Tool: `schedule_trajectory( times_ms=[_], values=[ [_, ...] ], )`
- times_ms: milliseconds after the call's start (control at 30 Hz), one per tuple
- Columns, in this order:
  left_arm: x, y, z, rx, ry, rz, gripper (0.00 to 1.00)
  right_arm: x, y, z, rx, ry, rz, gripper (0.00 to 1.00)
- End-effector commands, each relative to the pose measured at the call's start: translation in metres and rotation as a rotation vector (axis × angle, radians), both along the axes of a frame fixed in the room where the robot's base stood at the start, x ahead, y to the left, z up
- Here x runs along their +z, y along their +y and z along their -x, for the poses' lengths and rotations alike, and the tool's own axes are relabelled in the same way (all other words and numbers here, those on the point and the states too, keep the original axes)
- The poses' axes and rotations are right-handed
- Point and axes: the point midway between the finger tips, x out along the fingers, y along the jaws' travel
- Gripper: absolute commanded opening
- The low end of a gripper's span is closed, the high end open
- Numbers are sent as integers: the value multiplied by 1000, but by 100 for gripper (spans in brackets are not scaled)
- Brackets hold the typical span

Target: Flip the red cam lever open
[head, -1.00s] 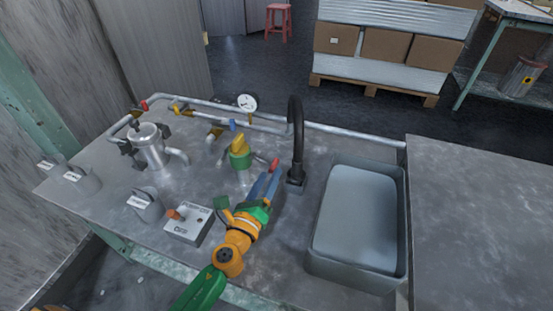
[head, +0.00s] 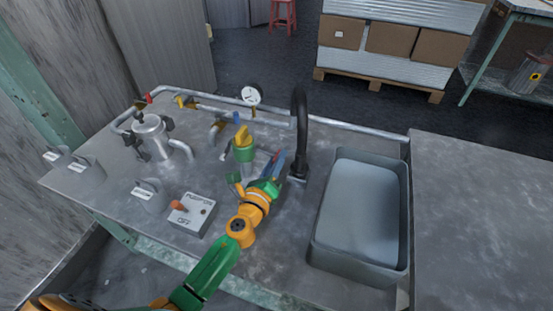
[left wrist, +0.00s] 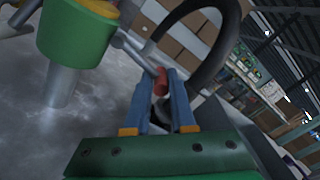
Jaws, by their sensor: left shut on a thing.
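A green valve-like body with a yellow top (head: 243,150) stands on the metal bench. It also shows large at the upper left of the left wrist view (left wrist: 75,35). A thin grey rod runs from it to a red lever end (left wrist: 160,84). My left gripper (head: 277,163) is just right of the body, beside the black curved spout. In the left wrist view its blue fingers (left wrist: 163,82) are shut on the red lever end. In the head view the fingers mostly hide the red end. My right gripper is not in view.
A black spout (head: 300,130) rises close behind my left gripper. A grey basin (head: 316,235) is to the right. A switch box with an orange knob (head: 196,219), a metal vessel (head: 151,140), pipes and a gauge (head: 251,96) stand left and behind.

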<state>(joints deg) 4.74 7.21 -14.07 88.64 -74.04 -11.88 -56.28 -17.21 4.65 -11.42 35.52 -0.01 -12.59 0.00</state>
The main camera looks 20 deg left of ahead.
Motion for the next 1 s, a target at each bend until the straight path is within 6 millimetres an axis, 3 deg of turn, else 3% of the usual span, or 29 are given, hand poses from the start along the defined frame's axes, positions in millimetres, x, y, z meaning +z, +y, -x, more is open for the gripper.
schedule_trajectory(
  times_ms=[33, 133, 367, 400, 467, 767, 1000],
  values=[
    [10, -1, 0, 1, -1, 69, 0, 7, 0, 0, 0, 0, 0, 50],
    [15, -1, 0, 1, 2, 170, 0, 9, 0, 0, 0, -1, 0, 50],
    [14, -1, -1, 1, -1, 174, 0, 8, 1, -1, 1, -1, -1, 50],
    [15, -1, -1, 1, -1, 174, 33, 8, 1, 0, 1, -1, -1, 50],
    [14, -1, -1, 2, 0, 174, 49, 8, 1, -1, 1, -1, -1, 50],
    [13, -1, 1, 1, 2, 173, 50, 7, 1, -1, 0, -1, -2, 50],
    [12, 1, 36, 2, 5, 174, 50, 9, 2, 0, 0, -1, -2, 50]
  ],
)
